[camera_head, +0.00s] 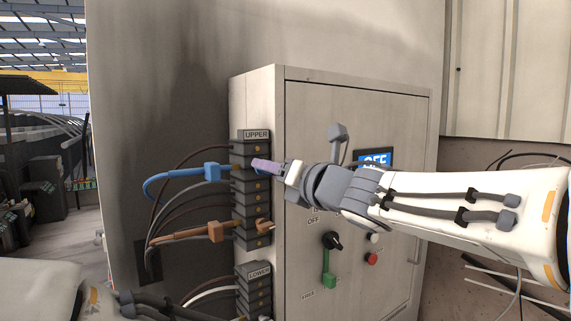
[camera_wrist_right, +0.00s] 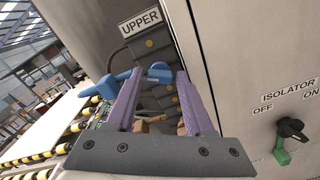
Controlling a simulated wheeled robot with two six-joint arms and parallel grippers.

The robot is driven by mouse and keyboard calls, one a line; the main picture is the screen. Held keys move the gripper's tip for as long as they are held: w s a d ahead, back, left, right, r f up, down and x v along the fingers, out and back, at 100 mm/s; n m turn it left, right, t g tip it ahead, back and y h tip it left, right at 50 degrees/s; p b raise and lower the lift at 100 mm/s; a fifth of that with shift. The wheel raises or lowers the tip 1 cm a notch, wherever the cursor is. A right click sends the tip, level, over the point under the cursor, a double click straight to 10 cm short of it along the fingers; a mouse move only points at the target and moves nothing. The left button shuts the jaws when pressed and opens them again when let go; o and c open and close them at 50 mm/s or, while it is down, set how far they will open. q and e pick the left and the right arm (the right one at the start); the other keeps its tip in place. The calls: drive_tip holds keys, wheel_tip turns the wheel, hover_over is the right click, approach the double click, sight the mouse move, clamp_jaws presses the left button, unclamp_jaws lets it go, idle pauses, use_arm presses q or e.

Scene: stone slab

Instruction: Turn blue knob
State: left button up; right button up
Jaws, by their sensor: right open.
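A blue plug-like part (camera_head: 212,172) with a thick curved blue cable sits on the left side of the grey cabinet, at the column of dark sockets labelled UPPER. Whether it is the blue knob I cannot tell; no other blue knob shows plainly. In the right wrist view its blue end (camera_wrist_right: 158,73) shows between the tips of my purple fingers. My right gripper (camera_head: 260,165) is open in front of the upper sockets, beside the blue part; contact is unclear. Part of my left arm shows at the lower left, but its gripper is out of view.
Orange plugs (camera_head: 216,232) sit below in the same column. The cabinet front (camera_head: 300,250) carries a black rotary switch (camera_head: 332,241), a green lever (camera_head: 328,280), a red button (camera_head: 371,259) and a blue OFF display (camera_head: 374,158). Dark cables hang at the left.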

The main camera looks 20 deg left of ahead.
drive_tip(key=shift+x, duration=1.25)
clamp_jaws()
